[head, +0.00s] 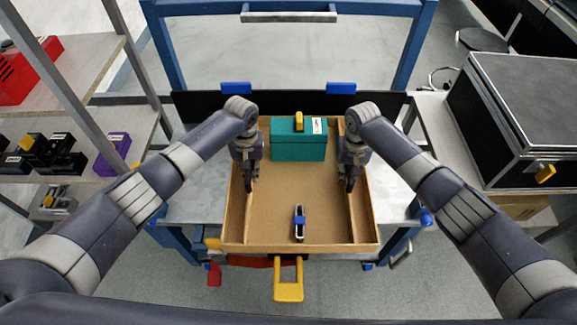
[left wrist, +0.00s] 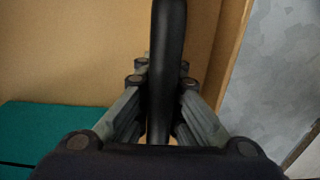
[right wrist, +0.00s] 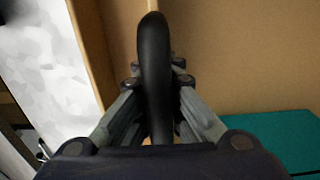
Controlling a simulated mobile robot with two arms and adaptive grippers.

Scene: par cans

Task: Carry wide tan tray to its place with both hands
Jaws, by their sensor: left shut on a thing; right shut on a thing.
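The wide tan tray (head: 275,200) is level above the grey work table, in the middle of the head view. A teal box (head: 298,145) with a yellow clasp stands at its far end. A small blue, black and white item (head: 299,223) lies near its front edge. My left gripper (head: 248,180) is shut on a black handle at the tray's left side; the handle (left wrist: 168,60) stands between the fingers in the left wrist view. My right gripper (head: 348,182) is shut on the matching handle (right wrist: 155,60) at the right side. I cannot tell if the tray touches the table.
The blue-framed table (head: 190,195) shows on both sides of the tray. A yellow handle (head: 288,285) shows below its front. A shelf rack (head: 95,100) with red, black and purple bins stands left. A large black case (head: 510,115) sits on a bench at right.

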